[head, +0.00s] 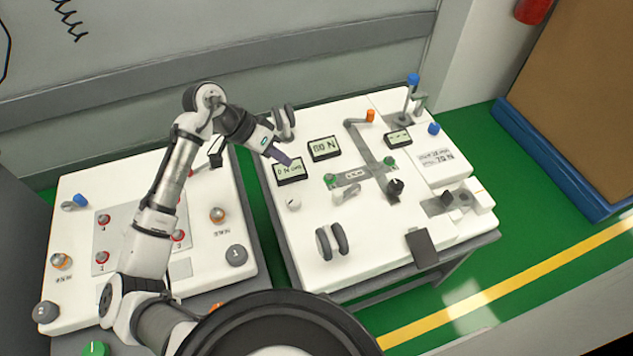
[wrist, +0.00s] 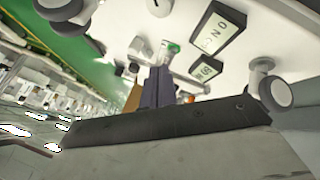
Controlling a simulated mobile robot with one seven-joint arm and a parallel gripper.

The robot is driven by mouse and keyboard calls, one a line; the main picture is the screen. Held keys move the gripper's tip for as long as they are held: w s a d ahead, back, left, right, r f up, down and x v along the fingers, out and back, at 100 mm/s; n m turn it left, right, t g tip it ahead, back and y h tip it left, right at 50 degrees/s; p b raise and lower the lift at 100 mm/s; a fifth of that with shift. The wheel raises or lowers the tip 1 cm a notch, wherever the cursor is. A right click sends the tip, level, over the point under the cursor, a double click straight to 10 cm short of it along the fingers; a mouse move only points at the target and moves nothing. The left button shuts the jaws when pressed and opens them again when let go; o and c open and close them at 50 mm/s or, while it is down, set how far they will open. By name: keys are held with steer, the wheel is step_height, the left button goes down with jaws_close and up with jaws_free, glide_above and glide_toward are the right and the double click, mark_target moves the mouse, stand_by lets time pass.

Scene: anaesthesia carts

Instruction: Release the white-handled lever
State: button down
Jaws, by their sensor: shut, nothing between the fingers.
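My gripper (head: 283,157) is shut and empty. Its dark purple-grey fingers hang over the upper left part of the right cart (head: 310,270), close to a small display (head: 289,171). The fingers also show in the wrist view (wrist: 156,88), pointing toward the cart top. I cannot tell for sure which part is the white-handled lever. A white block-shaped handle (head: 484,201) sits beside a grey slot at the cart's right front. A small white knob (head: 293,204) stands on the left side of the cart top. My gripper is apart from both.
An orange-tipped lever (head: 370,116), a blue-tipped post (head: 413,79), a black knob (head: 396,187) and grey double wheels (head: 332,242) stand on the right cart. The left cart (head: 70,198) carries several red and orange knobs. A wall runs behind; green floor is free at right.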

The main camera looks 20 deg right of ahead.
steer(key=p, duration=0.1)
glide_toward(347, 191)
steer(key=w+a+f, duration=0.2)
steer(key=a+f, duration=0.1)
steer(key=shift+w+f, duration=0.15)
steer(key=shift+w, duration=0.1)
steer(key=shift+s+d+f+p, duration=0.1)
steer(key=shift+s+d+p, duration=0.2)
steer(key=shift+s+d, duration=0.45)
steer(key=shift+s+d+f+p, duration=0.1)
steer(key=shift+s+d+p, duration=0.15)
steer(key=shift+s+d, duration=0.45)
steer(key=shift+s+a, duration=0.15)
steer(key=shift+a, duration=0.05)
